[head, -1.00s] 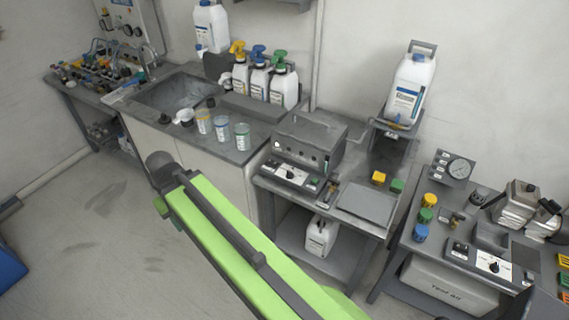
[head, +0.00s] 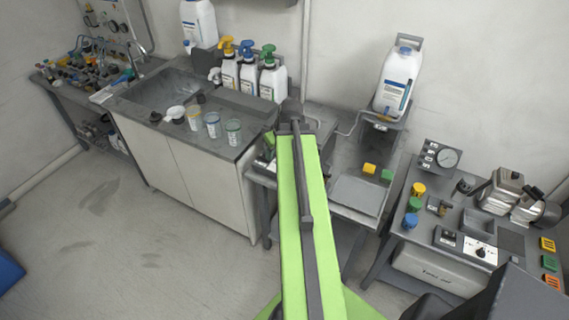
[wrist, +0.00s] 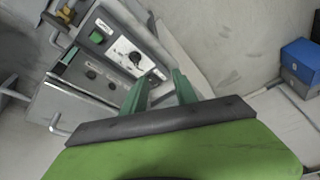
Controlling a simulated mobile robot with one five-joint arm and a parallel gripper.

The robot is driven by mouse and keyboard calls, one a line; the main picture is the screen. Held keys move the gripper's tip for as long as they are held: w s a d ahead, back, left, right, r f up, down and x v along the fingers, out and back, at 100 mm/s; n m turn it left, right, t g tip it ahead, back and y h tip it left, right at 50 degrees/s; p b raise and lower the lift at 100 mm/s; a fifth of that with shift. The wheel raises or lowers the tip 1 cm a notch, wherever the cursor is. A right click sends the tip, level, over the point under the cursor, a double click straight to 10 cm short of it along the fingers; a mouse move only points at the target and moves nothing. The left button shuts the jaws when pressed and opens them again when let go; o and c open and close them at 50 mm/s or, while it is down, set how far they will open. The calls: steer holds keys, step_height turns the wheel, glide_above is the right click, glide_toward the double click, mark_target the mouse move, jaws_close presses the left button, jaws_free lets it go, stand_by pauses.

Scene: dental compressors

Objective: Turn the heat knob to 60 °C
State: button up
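In the wrist view a grey control panel carries a black knob (wrist: 135,57) on a white dial plate, with a green switch (wrist: 97,37) beside it. The dial's lettering is too small to read, so I cannot tell its setting or confirm it is the heat knob. My gripper (wrist: 159,84) is open and empty; its two green fingers point toward the panel and appear apart from the knob. In the head view my green arm covers this panel and the gripper's fingers. A similar knob (head: 481,253) on a white dial shows on the right bench's panel.
A grey metal box with dark knobs (wrist: 90,73) stands beside the panel. Yellow block (head: 369,169) and green block (head: 387,175) sit on the middle bench. A white jug (head: 399,80) stands behind. Cups (head: 213,125) stand on the left counter.

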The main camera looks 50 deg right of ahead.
steer(key=s+d, duration=0.4)
steer(key=d, duration=0.2)
steer(key=shift+h, duration=0.3)
steer(key=b+x, duration=1)
steer(key=x, duration=0.1)
steer(key=w+b+x, duration=0.1)
steer(key=b+x, duration=0.5)
steer(key=shift+a+r, duration=0.2)
steer(key=shift+a, duration=0.05)
steer(key=shift+r, duration=0.1)
steer(key=shift+c, duration=0.2)
jaws_close()
